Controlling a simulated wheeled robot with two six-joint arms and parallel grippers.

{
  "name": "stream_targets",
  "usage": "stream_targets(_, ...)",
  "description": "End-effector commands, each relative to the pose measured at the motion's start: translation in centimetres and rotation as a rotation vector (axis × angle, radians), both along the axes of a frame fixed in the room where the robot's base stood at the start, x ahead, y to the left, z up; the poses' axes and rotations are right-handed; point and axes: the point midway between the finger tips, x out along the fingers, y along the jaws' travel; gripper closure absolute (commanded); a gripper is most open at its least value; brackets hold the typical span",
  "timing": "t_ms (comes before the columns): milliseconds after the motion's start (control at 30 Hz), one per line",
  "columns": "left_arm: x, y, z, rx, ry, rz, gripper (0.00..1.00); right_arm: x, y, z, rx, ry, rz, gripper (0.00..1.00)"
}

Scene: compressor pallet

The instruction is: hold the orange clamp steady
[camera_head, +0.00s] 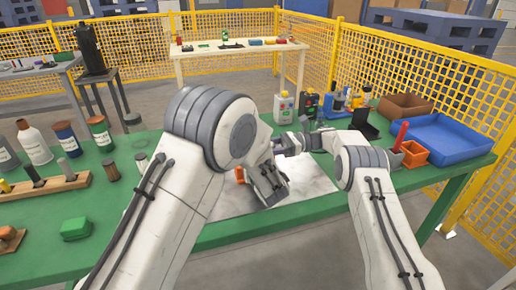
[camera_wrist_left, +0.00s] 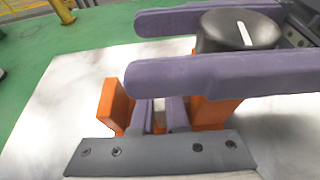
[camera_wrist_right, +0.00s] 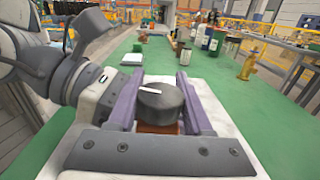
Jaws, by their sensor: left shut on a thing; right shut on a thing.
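The orange clamp (camera_wrist_left: 115,106) is on the white sheet, partly hidden by my grippers. In the left wrist view it has an orange upright at left and an orange block at right, below a black round knob (camera_wrist_left: 238,32) with a white mark. My left gripper (camera_wrist_left: 160,112) is shut on the clamp between these orange parts. My right gripper (camera_wrist_right: 159,80) is shut on the knob, one purple finger on each side. In the head view only a small orange piece of the clamp (camera_head: 240,175) shows beside my left gripper (camera_head: 268,184).
The white sheet (camera_head: 228,203) lies on the green table (camera_head: 215,237). A blue tray (camera_head: 450,138) and an orange bin (camera_head: 413,153) stand at right. Several bottles and a wooden block (camera_head: 45,187) stand at left, with a green box (camera_head: 76,229) near the front.

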Motion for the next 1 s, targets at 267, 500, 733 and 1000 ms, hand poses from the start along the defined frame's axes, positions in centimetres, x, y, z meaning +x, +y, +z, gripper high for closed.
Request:
stream_targets(267, -0.17, 0.13, -0.18, 0.002, 0.005, 0.003, 1.0, -0.04, -0.23, 0.12, 0.0, -0.008, 0.054, 1.0)
stream_targets(500, -0.18, 0.19, -0.21, 0.001, 0.006, 0.004, 1.0, -0.18, -0.3, 0.16, -0.002, -0.009, 0.07, 1.0)
stream_targets(733, -0.17, 0.24, -0.23, 0.002, 0.006, 0.005, 1.0, -0.18, -0.33, 0.17, -0.002, -0.009, 0.07, 1.0)
stream_targets(1000, -0.14, 0.21, -0.23, 0.001, 0.006, 0.004, 1.0, -0.23, -0.25, 0.09, -0.003, -0.007, 0.072, 0.36)
